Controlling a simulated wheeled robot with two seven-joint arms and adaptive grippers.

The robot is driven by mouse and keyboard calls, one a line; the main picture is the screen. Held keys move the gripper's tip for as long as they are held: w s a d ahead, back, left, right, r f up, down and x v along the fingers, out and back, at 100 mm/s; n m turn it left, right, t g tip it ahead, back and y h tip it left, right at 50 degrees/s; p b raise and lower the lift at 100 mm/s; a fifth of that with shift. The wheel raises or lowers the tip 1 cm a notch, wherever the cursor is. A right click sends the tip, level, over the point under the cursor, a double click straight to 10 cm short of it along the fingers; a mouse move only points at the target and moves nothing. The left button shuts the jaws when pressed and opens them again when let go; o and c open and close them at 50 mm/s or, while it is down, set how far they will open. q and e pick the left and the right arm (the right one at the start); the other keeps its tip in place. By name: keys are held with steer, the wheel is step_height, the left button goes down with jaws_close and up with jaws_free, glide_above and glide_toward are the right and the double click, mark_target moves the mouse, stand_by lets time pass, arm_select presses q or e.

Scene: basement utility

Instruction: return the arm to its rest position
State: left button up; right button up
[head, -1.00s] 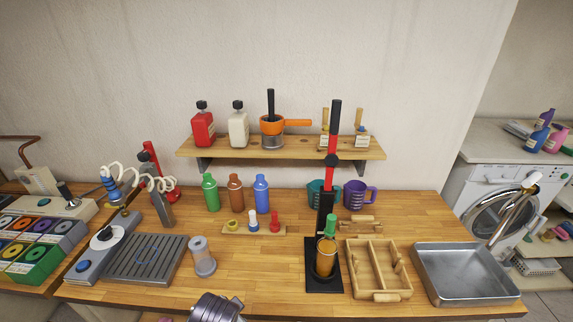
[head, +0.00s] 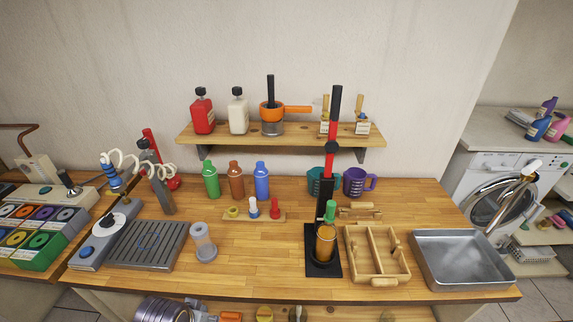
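The arm part appears apart from the things on the bench top.
A black-and-red press (head: 326,180), a wooden tray (head: 376,226) and a metal tray (head: 462,236) fill the right. Bare bench lies left of the press.

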arm_select(q)
steer(key=s+f+g+b, duration=0.1)
steer(key=s+f+b, duration=0.15)
steer(key=f, duration=3.05)
steer(key=s+a+f, duration=0.2)
steer(key=s+f, duration=0.8)
steer(key=s, duration=0.1)
steer(key=s+a+f+g, duration=0.1)
steer(key=s+a+f, duration=0.1)
steer(key=s+f, duration=0.9)
steer(key=shift+s+f+g, duration=0.3)
steer(key=shift+s, duration=0.1)
